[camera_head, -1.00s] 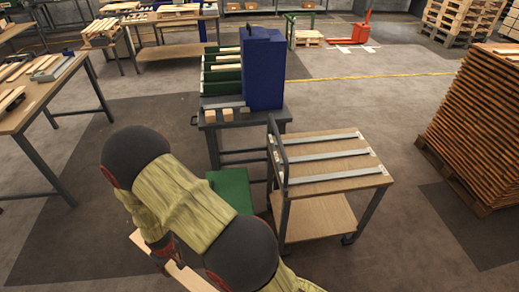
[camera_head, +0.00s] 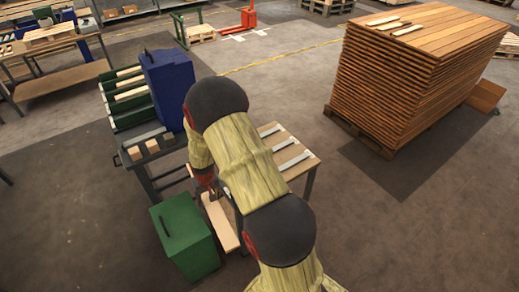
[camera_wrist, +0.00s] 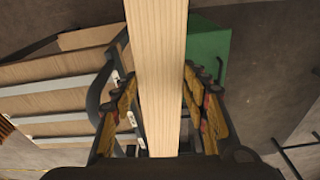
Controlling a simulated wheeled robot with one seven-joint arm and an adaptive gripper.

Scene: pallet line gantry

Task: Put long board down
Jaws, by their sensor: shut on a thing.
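My gripper (camera_wrist: 160,112) is shut on a long pale wooden board (camera_wrist: 158,50), which runs up the middle of the wrist view between the fingers. In the head view the board (camera_head: 221,226) hangs below my gripper (camera_head: 207,192), partly hidden by my arm. It shows between the green box and the trolley. The trolley (camera_head: 308,163) has a wooden top with grey metal strips across it; my arm hides much of it. In the wrist view the trolley (camera_wrist: 60,68) is at the left.
A green box (camera_head: 184,238) stands on the floor left of the board. A grey workbench (camera_head: 150,155) carries a blue box (camera_head: 168,82), green racks and small wood blocks. A tall brown board stack (camera_head: 400,85) stands on a pallet at right. Floor at right front is clear.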

